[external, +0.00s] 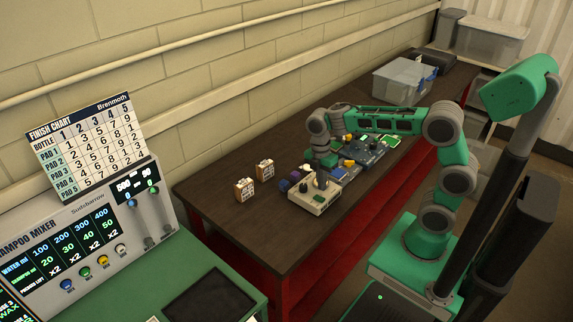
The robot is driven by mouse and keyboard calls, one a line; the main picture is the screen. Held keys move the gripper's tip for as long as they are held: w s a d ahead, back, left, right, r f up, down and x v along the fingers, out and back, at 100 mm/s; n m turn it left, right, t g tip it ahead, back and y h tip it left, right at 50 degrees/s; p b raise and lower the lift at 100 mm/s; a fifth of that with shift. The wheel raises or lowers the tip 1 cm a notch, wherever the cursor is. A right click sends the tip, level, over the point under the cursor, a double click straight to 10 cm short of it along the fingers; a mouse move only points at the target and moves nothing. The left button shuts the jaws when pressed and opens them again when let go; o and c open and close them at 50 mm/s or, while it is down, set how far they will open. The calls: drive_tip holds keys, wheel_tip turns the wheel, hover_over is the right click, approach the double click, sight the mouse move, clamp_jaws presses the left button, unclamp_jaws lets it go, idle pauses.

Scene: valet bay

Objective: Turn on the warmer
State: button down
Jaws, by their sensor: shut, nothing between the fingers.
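A small beige device (313,202) with dark parts on top and a small green mark on its front sits on the dark workbench. It may be the warmer, but no label on it can be read. My arm reaches over the bench from the right, and my gripper (321,179) points down at the top of this device. The gripper is shut and seems empty. The fingertips are small and dark against the device, so I cannot tell whether they touch it. Any switch state or lit lamp is too small to make out.
Two small tan boxes (255,179) stand left of the device. Purple and dark blocks (289,181) lie close beside it. Circuit boards (366,151) lie behind it, and a clear bin (401,80) stands farther back. The shampoo mixer (90,240) is at left. The bench's near left end is clear.

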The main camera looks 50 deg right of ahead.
sight(323, 199)
drive_tip(key=f, duration=0.4)
drive_tip(key=shift+s+f+p, duration=0.15)
drive_tip(key=shift+s+p, duration=0.15)
drive_tip(key=shift+p, duration=0.05)
drive_tip(key=shift+s+f, duration=0.15)
drive_tip(key=shift+f, duration=0.15)
drive_tip(key=shift+w+r, duration=0.2)
drive_tip(key=shift+w, duration=0.75)
drive_tip(key=shift+s, duration=0.1)
